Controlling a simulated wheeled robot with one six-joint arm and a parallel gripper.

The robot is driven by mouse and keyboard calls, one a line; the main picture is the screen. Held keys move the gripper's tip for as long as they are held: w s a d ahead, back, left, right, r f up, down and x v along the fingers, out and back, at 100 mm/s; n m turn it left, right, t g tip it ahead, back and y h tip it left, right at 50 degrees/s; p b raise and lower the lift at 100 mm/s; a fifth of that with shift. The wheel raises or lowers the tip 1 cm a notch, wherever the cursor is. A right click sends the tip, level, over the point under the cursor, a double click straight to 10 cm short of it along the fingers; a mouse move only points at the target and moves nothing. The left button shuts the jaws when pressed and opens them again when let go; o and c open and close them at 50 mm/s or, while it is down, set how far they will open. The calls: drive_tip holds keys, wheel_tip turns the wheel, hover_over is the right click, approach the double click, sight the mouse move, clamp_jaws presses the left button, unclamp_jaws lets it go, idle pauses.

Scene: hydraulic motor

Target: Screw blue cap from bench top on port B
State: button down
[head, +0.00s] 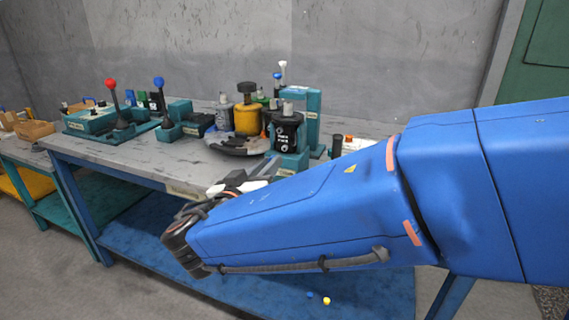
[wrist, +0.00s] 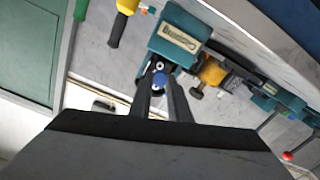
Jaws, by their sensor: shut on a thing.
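In the wrist view my gripper (wrist: 161,88) is shut on a small blue cap (wrist: 158,80) held between its fingertips. Just beyond the cap is a small pale round fitting (wrist: 159,65) at the edge of a teal block (wrist: 165,48) with a label plate. I cannot tell if the cap touches it, or if it is port B. In the head view the blue arm reaches in front of the bench top (head: 185,165), and the held cap cannot be made out. A black cylindrical unit (head: 287,134) with white text stands on the bench by a teal stand.
A yellow unit (head: 247,120) stands beside the black one. Levers with a red knob (head: 110,84) and a blue knob (head: 158,81) rise at the left. A blue piece (head: 310,295) and a yellow piece (head: 326,300) lie on the blue lower shelf (head: 370,285).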

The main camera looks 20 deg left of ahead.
drive_tip(key=shift+w+d, duration=0.2)
drive_tip(key=shift+w, duration=2.5)
drive_tip(key=shift+w, duration=0.35)
drive_tip(key=m, duration=0.5)
drive_tip(key=shift+d+m, duration=0.1)
drive_tip(key=shift+m, duration=0.2)
drive_tip(key=c, duration=1.9)
unclamp_jaws()
drive_tip(key=shift+o, duration=0.2)
drive_tip(key=shift+s, duration=0.15)
drive_tip(key=shift+f, duration=0.1)
